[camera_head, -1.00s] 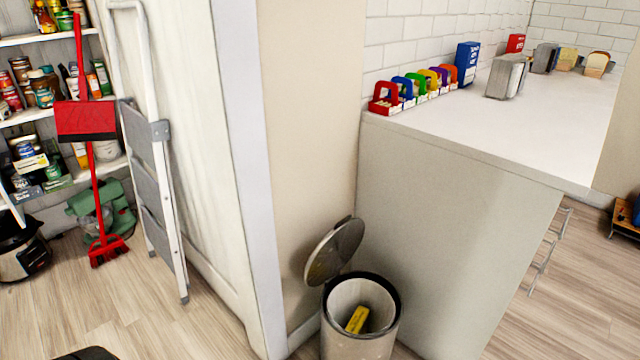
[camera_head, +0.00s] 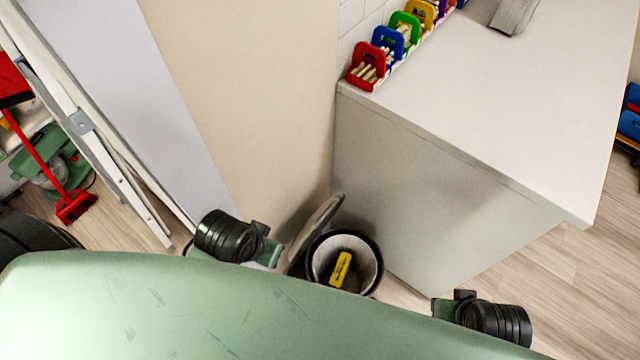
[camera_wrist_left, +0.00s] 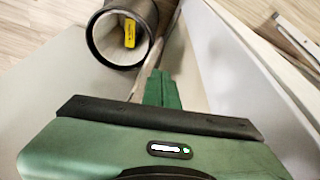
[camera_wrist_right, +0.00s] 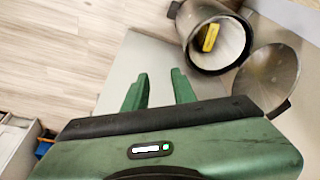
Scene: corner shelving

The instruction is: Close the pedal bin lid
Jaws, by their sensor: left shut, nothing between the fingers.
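The pedal bin (camera_head: 372,258) stands on the floor between the wall and the counter end. Its round grey lid (camera_head: 318,226) is open, tilted up at the bin's left-back side; it also shows in the right wrist view (camera_wrist_right: 268,76). A yellow item (camera_head: 341,268) lies inside. My left gripper (camera_wrist_left: 162,90) is shut and empty. In the left wrist view it is close to the lid, seen nearly edge-on; I cannot tell whether they touch. My right gripper (camera_wrist_right: 160,88) is open and empty, in front of the counter's end panel, away from the bin.
The white counter (camera_head: 480,100) with coloured holders (camera_head: 368,66) rises right of the bin. A wall (camera_head: 250,90) stands behind it. Open floor (camera_head: 575,260) lies right of the counter.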

